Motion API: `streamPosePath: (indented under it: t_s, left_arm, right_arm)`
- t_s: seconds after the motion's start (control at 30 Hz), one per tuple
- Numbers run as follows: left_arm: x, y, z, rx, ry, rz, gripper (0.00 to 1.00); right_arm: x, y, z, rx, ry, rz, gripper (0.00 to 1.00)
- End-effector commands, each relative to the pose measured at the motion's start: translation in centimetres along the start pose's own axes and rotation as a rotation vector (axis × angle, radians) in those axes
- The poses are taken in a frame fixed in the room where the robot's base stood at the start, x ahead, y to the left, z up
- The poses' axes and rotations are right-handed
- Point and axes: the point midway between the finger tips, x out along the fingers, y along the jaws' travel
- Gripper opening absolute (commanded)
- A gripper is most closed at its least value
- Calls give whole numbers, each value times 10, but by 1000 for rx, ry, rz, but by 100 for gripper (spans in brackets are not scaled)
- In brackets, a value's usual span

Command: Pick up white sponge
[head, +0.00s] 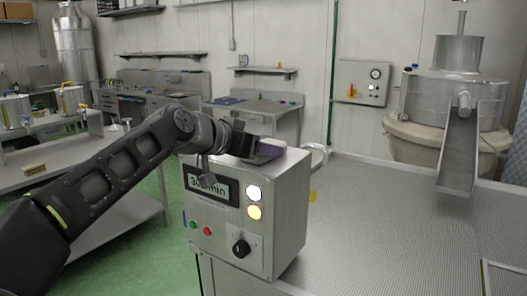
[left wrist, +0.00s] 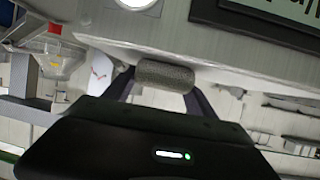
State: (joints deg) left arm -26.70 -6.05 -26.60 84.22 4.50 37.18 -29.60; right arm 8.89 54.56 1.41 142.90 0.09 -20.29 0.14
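A small block with a pale top and a dark purplish side, which looks like the white sponge (head: 270,146), lies at the top of the metal control box (head: 280,196). My left gripper (head: 244,147) reaches over the box from the left, right beside the block. In the left wrist view a grey, rough-textured block, apparently the same sponge (left wrist: 165,76), sits between the two fingertips of my left gripper (left wrist: 163,88). The fingers lie close to its two ends; I cannot tell whether they press on it. My right gripper is not in view.
The box's front has a display (head: 212,189), lamps, buttons and a black knob. A ribbed metal worktop (head: 400,220) spreads to the right, mostly clear. A steel vessel with a chute (head: 457,150) stands at the back right. A side bench (head: 60,158) stands at the left.

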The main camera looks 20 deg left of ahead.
Motion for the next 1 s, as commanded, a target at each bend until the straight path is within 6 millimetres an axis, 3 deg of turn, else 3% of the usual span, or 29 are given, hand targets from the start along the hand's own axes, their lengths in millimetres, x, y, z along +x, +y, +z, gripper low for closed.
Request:
streamPosePath:
  t_s: [0.53,1.0]
  left_arm:
    - [0,0,0,0,0,0,20]
    - [-4,0,-12,1,1,-1,20]
  right_arm:
    - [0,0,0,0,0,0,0]
    - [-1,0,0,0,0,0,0]
